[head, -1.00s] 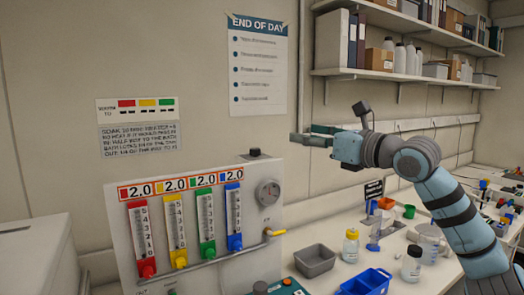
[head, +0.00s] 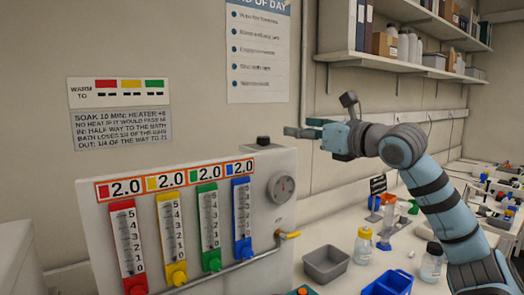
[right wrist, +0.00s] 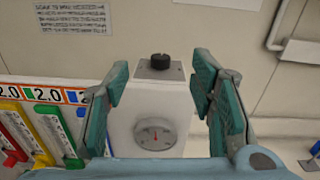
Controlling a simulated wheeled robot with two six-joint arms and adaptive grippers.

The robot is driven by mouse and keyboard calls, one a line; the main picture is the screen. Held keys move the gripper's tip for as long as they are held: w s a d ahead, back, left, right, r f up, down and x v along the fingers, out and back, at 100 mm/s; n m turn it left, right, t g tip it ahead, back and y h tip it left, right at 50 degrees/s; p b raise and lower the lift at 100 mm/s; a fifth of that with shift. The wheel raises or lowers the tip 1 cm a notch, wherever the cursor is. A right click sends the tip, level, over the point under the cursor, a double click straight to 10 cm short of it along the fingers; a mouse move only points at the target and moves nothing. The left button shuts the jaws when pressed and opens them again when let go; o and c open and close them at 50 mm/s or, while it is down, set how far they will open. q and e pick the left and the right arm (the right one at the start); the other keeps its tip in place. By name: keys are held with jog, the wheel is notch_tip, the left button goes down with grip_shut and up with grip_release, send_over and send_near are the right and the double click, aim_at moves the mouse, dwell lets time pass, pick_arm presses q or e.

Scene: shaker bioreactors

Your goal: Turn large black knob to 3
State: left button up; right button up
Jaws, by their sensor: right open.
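A black knob (head: 263,141) sits on top of the pale panel box (head: 262,215), above the round gauge (head: 282,188). The knob also shows in the right wrist view (right wrist: 160,60), on a grey plate. No scale marks around it can be made out. My right gripper (head: 300,129) is open and empty, to the right of the knob and slightly above it in the head view. In the right wrist view my two teal fingers (right wrist: 160,95) stand either side of the knob and gauge, apart from both. My left gripper is not in view.
Several coloured flow tubes marked 2.0 line the panel front, above a pipe with a yellow-handled valve (head: 290,235). A grey bin (head: 326,264), a blue tray (head: 389,284) and bottles stand on the bench at right. A shelf (head: 395,62) hangs above. Signs are on the wall.

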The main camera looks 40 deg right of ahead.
notch_tip(320, 180, down, 4)
jog(key=b, duration=0.3)
jog(key=p, duration=0.6)
send_near(267, 138)
jog(key=w+p, duration=0.1)
jog(key=w, duration=0.2)
jog(key=w+p, duration=0.1)
jog(key=w, duration=0.1)
jog(key=w+d+p, duration=0.1)
jog(key=w, duration=0.2)
jog(key=shift+w+r+p, duration=0.2)
jog(key=shift+w+p, duration=0.15)
jog(key=shift+w, duration=0.05)
jog(key=shift+w+f, duration=0.15)
jog(key=shift+w, duration=0.25)
jog(key=c, duration=1.1)
jog(key=shift+a+h, duration=0.1)
jog(key=shift+h, duration=0.2)
